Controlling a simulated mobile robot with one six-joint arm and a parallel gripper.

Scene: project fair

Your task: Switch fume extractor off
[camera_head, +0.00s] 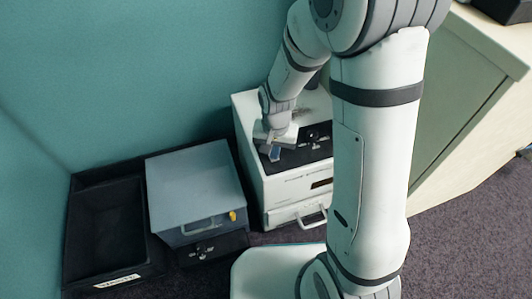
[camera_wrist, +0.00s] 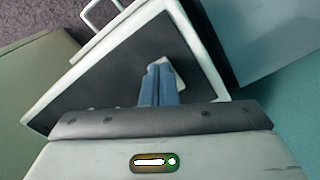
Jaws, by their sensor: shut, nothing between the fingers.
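The fume extractor appears to be the white box (camera_head: 283,188) with a black top panel, standing on the floor by the teal wall. Small light marks or controls (camera_head: 318,136) show on the panel, too small to read. My gripper (camera_head: 275,154) is shut and empty, pointing down over the left part of the panel. In the wrist view the blue-grey fingertips (camera_wrist: 160,70) are together over the black panel (camera_wrist: 105,75). A small pale piece shows right beside the tips; I cannot tell if they touch it. My arm hides the box's right side.
A grey box (camera_head: 195,185) with a handle and a yellow part stands to the left. A black tray (camera_head: 104,225) lies further left. The box's front handle (camera_head: 313,216) sticks out; carpet is clear at the lower right.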

